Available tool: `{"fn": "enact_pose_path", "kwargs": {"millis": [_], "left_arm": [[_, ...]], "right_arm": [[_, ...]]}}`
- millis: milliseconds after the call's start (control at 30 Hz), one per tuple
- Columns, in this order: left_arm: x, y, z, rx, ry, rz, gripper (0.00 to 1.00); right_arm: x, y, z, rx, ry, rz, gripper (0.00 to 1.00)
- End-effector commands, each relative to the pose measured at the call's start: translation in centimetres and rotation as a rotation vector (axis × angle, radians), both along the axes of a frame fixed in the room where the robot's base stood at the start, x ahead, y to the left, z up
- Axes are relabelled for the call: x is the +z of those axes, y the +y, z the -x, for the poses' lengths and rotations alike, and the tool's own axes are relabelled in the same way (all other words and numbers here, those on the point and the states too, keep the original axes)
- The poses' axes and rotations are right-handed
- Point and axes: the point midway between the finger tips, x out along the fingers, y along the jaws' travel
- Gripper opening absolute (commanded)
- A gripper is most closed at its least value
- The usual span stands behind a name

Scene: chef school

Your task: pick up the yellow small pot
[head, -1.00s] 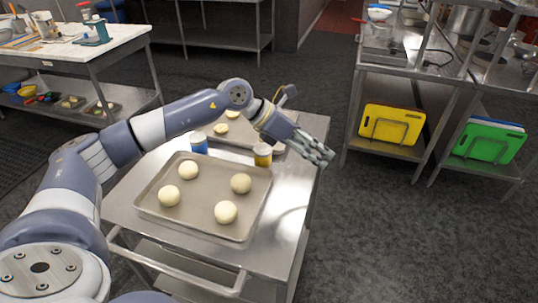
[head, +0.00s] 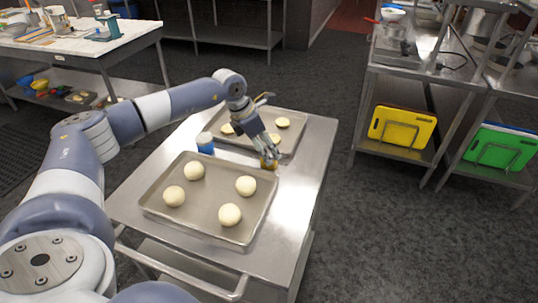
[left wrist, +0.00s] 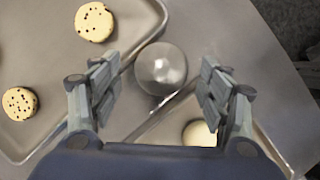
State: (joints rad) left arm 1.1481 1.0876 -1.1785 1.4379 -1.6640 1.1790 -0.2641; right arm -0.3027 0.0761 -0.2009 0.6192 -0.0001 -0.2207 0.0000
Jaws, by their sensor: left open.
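The small yellow pot (head: 269,164) stands on the steel cart (head: 302,165), between the two trays on their right side. My left gripper (head: 267,153) is right above it and hides most of it. In the left wrist view the pot shows from above as a round, shiny grey top (left wrist: 160,68). It lies between the fingers of my left gripper (left wrist: 158,82), which are open wide with a gap on each side. I cannot tell how far the fingertips are above the pot. My right gripper is not in view.
A blue small pot (head: 205,143) stands to the left, between the trays. The cart's right side is clear. Racks with a yellow board (head: 402,127) and a green board (head: 500,147) stand at right.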

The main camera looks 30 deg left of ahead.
Motion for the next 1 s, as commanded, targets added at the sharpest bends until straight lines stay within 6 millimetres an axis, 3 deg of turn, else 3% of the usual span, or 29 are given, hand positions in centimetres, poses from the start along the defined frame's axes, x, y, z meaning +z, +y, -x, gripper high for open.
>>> {"fn": "enact_pose_path", "kwargs": {"millis": [33,200,467,567,700,1000], "left_arm": [[-0.3,-0.4,-0.2,-0.001,0.004,0.001,0.70],[-2.4,-0.8,-0.9,0.000,0.002,0.003,0.70],[-2.8,-0.8,-1.0,0.000,0.000,0.001,0.70],[-2.8,-0.8,-1.0,0.000,0.000,0.001,0.52],[-2.8,-0.8,-1.0,-0.001,0.000,0.002,0.20],[-2.7,-0.8,-1.0,0.000,-0.001,0.002,0.18]], "right_arm": [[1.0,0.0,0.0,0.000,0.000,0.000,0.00],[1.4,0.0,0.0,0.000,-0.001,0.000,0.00],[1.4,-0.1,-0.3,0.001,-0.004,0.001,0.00],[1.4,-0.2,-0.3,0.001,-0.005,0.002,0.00],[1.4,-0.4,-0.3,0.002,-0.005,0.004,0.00],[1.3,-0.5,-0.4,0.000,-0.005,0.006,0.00]]}}
